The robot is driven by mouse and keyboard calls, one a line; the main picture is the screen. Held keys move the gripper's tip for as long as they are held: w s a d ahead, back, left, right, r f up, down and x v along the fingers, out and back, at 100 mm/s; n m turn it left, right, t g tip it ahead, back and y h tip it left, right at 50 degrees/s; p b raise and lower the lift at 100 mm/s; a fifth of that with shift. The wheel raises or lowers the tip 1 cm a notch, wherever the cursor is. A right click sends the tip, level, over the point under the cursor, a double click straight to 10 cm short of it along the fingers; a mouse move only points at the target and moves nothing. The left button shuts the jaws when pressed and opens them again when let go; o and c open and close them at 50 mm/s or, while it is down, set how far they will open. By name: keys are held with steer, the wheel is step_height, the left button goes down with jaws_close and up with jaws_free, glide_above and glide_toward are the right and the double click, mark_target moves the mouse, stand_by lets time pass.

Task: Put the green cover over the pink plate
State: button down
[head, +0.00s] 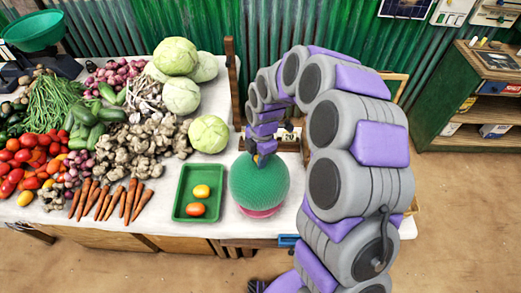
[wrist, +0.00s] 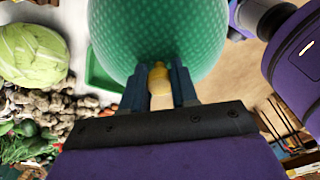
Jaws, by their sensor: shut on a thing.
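The green cover (head: 259,181) is a mesh dome with a yellow knob (wrist: 160,80). My gripper (head: 262,160) is shut on this knob from above, and the wrist view shows the knob between the two fingers. The pink plate (head: 262,213) shows as a thin pink rim below the cover's near edge in the head view. The cover hides the rest of the plate. I cannot tell whether the cover touches the plate or hangs just above it. The cover also fills the top middle of the wrist view (wrist: 155,30).
A green tray (head: 180,212) with a yellow and an orange tomato stands just left of the cover. Cabbages, ginger, carrots and other vegetables fill the table (head: 270,228) further left. A wooden crate (head: 290,141) stands behind the cover. A green shelf (head: 470,100) is at the right.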

steer(key=shift+a+f, duration=0.3)
steer(key=shift+a, duration=0.2)
steer(key=shift+d+f+b, duration=0.55)
steer(key=shift+d+f, duration=0.3)
steer(key=shift+f, duration=0.25)
steer(key=shift+a+f+b, duration=0.25)
steer(key=shift+a+f, duration=0.1)
steer(key=shift+f, duration=0.35)
steer(key=shift+a+f+b, duration=0.2)
steer(key=shift+a+f, duration=0.15)
steer(key=shift+f, duration=0.35)
steer(key=shift+d+f+b, duration=0.2)
steer(key=shift+d+f, duration=0.1)
steer(key=shift+f, duration=0.3)
steer(key=shift+d+f+b, duration=0.2)
steer(key=shift+d+f, duration=0.05)
steer(key=shift+f, duration=0.35)
step_height(320, 180, down, 7)
steer(key=b, duration=0.1)
steer(key=shift+a+r+b, duration=0.2)
steer(key=shift+a+b, duration=0.1)
steer(key=shift+d, duration=0.1)
steer(key=shift+c, duration=1.1)
jaws_free()
